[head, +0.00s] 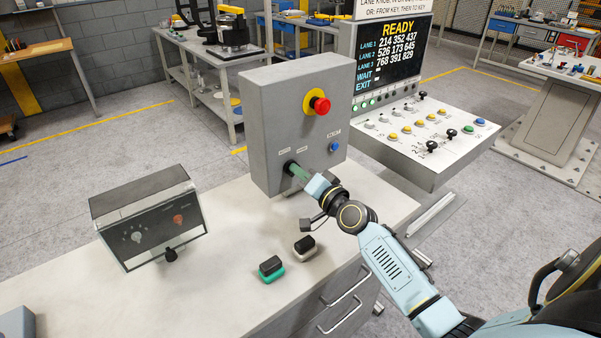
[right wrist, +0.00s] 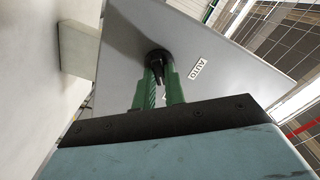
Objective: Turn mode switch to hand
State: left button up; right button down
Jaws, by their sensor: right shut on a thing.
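The mode switch (right wrist: 157,58) is a black round knob on the front face of a grey control box (head: 262,118). In the right wrist view a label reading AUTO stands beside it. My right gripper (head: 296,171) reaches the box's lower front, its green fingers (right wrist: 158,88) shut on the switch. The fingers hide much of the switch, so I cannot tell which way it points. The box also bears a red emergency button (head: 319,103) on a yellow ring and a blue button (head: 335,147). My left gripper is not in view.
The box stands on a pale bench (head: 225,235). A smaller slanted panel (head: 150,215) sits at the left. Two black-handled blocks, one green-based (head: 271,270) and one white-based (head: 304,247), lie in front. A console with a READY screen (head: 390,50) stands behind right.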

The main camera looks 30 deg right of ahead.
jog(key=shift+m, duration=0.9)
jog(key=c, duration=1.5)
grip_release()
jog(key=shift+o, duration=0.2)
jog(key=shift+s, duration=0.1)
jog(key=s+d+b, duration=0.1)
jog(key=s, duration=1.2)
